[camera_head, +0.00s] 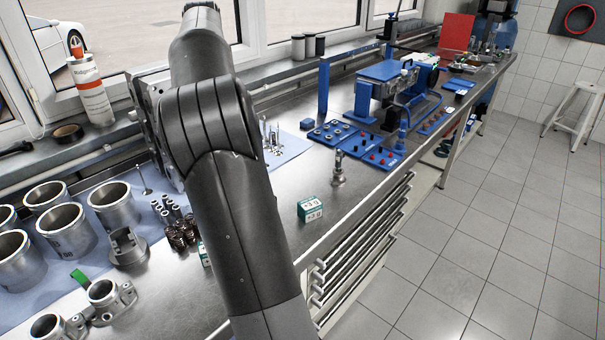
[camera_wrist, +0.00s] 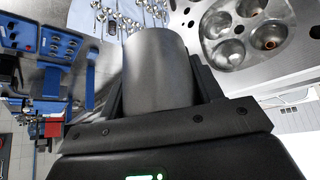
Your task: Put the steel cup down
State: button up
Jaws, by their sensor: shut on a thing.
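The steel cup (camera_wrist: 155,65) is a plain grey metal cylinder in the middle of the wrist view. My gripper (camera_wrist: 160,88) is shut on it, with a dark finger on each side. The cup's far end points away from the wrist camera, over the bench. Whether it touches anything below cannot be told. In the head view my arm covers the gripper, and I cannot make out the cup there.
A metal cylinder head (camera_wrist: 232,52) with round chambers lies close right of the cup in the wrist view. In the head view, several cylinder liners (camera_head: 66,232) stand left, a green-white box (camera_head: 310,208) and a small metal part (camera_head: 338,172) right, blue trays (camera_head: 372,146) farther back.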

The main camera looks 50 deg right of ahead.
jog(key=s+d+f+m+g+h, duration=0.1)
jog(key=s+d+f+m, duration=0.1)
jog(key=s+d+f, duration=0.65)
jog(key=s+d+f+m+g+h, duration=0.15)
jog(key=s+d+f, duration=0.35)
jog(key=d+f, duration=0.7)
jog(key=shift+t+y, duration=0.45)
jog(key=f, duration=1)
jog(key=shift+s+d+f, duration=0.2)
jog(key=shift+f, duration=0.05)
jog(key=shift+f, duration=0.2)
jog(key=o, duration=1)
